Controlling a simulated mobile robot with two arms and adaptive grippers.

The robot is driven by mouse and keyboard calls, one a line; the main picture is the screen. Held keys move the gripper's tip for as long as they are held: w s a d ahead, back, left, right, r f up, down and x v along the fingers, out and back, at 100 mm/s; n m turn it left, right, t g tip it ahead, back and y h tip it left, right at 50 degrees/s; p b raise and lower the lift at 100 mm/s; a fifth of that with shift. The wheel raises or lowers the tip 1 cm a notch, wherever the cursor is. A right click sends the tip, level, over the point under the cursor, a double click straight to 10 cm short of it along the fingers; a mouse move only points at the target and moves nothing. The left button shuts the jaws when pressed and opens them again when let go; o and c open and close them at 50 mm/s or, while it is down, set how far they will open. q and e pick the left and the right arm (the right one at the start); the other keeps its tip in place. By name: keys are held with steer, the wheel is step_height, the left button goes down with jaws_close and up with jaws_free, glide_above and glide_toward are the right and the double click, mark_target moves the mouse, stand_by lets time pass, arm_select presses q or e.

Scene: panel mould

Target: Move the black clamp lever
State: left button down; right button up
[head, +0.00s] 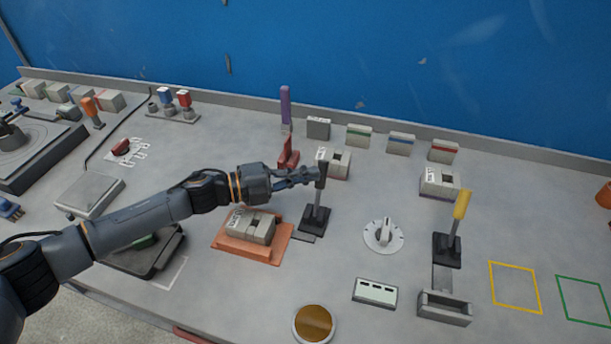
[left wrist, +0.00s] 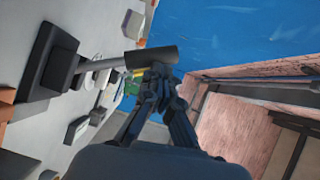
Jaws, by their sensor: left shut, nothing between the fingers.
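The black clamp lever (head: 318,201) stands upright on its dark base in the middle of the table, just right of an orange plate. Its black handle also shows in the left wrist view (left wrist: 152,58), with its grey shaft and dark base to the left. My left gripper (head: 316,176) is shut with nothing in it. Its fingertips are right at the lever's handle; in the left wrist view the closed fingertips (left wrist: 160,74) meet or overlap the handle's side. I cannot tell if they touch. My right gripper is not in view.
The orange plate with a grey mould block (head: 252,228) lies under my left forearm. A white dial (head: 384,235) and a yellow-handled lever (head: 455,225) stand to the right. A red clamp part (head: 288,155) and grey blocks stand behind. Yellow and green outlined squares at the right are empty.

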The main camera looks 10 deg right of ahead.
arm_select(q)
steer(key=f+v, duration=0.1)
steer(key=v, duration=1.1)
steer(key=shift+r, duration=0.4)
